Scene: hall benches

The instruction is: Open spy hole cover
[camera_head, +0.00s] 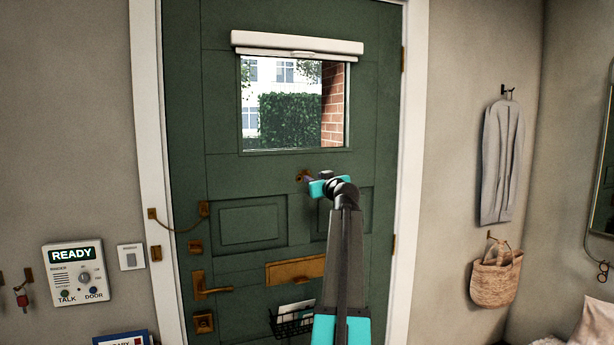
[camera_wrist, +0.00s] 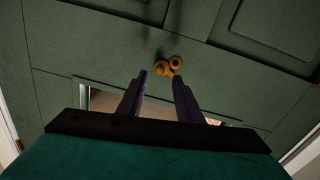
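The brass spy hole fitting (camera_head: 301,176) sits on the green door (camera_head: 225,170), just below the window. In the wrist view two small round brass parts show side by side, the left one (camera_wrist: 161,67) and the right one (camera_wrist: 175,64). I cannot tell which is the cover or whether the hole is bared. My gripper (camera_wrist: 160,77) has its two dark fingers apart, with nothing visible between them. The brass parts appear just beyond the fingertips; contact is not clear. In the head view my gripper (camera_head: 311,182) is close to the fitting and partly hides it.
A window (camera_head: 292,105) with a white blind roll is above. A door chain (camera_head: 187,228), a lever handle (camera_head: 208,287), a brass letter plate (camera_head: 296,270) and a wire basket (camera_head: 292,323) are lower on the door. An intercom (camera_head: 77,275) hangs on the left wall.

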